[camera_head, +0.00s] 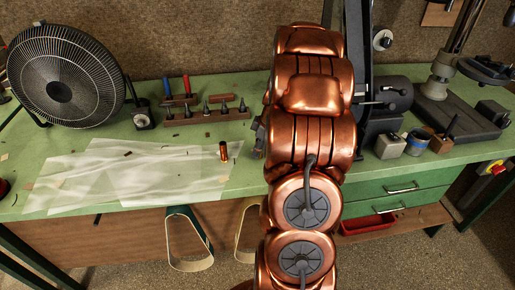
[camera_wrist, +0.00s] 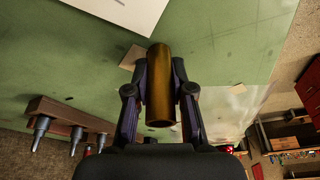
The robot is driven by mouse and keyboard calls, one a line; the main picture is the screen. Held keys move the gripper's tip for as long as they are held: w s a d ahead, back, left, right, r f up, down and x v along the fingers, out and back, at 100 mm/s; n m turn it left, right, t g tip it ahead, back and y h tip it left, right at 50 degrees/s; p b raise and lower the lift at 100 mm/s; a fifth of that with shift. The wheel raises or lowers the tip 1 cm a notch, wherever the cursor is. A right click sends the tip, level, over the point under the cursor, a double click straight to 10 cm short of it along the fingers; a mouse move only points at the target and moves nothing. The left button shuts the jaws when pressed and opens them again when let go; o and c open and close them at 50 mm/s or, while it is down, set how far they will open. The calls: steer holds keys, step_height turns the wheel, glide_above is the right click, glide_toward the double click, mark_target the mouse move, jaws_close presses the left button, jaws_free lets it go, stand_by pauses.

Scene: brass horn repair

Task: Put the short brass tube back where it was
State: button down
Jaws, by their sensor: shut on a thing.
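In the wrist view, my gripper (camera_wrist: 161,95) is shut on a short brass tube (camera_wrist: 160,75), with one dark finger on each side of it. The tube's open end faces the camera. The green bench top (camera_wrist: 70,60) lies beyond it; I cannot tell whether the tube touches it.
A wooden rack (camera_head: 205,116) of dark pointed tools stands behind the standing tube; it also shows in the wrist view (camera_wrist: 65,113). Translucent sheets (camera_head: 120,180) cover the bench's left front. A fan (camera_head: 60,90) stands at far left. A tall dark machine (camera_head: 360,70) and small containers (camera_head: 416,142) stand right.

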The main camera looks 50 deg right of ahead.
steer(key=shift+f, duration=0.1)
steer(key=c, duration=1)
jaws_free()
